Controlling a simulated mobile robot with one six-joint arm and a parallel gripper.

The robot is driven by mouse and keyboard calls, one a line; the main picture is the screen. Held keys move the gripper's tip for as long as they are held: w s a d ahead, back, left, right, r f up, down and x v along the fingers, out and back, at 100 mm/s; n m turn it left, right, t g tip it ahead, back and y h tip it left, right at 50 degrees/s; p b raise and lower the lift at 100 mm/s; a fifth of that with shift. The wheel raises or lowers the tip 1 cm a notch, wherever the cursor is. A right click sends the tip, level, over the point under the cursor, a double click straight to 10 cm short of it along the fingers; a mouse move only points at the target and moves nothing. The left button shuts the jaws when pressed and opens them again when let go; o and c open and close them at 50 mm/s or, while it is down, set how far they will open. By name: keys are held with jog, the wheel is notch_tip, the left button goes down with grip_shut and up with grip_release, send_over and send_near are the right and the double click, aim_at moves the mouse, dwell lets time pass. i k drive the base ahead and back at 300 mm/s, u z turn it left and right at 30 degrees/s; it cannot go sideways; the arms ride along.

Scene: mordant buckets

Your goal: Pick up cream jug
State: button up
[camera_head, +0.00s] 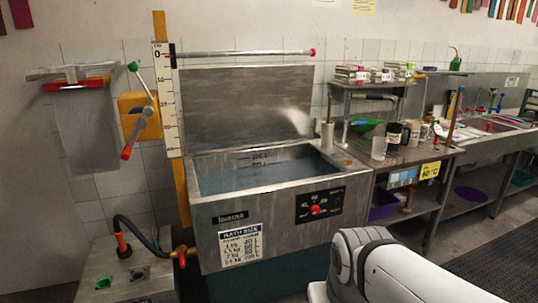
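A small pale, cream-coloured vessel (424,131) stands on the steel bench (412,154) right of the big tank. It is the closest match to the cream jug, but it is too small for me to make out a handle or spout. Dark jars (394,134) and a clear beaker (379,148) stand to its left and in front of it. A white link of my arm fills the lower right. My gripper is outside the picture, so its state and distance from the jug do not show.
A large steel tank (230,221) with a raised lid stands centre. A green scoop (367,126) lies behind the beaker. A rack (372,83) with stacked packets stands above the bench. A sink (492,127) is further right. A low steel unit with a hose stands front left.

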aim_at(415, 126)
jog(key=i, duration=0.95)
jog(key=z, duration=2.45)
jog(key=i, duration=2.05)
jog(key=u, duration=1.9)
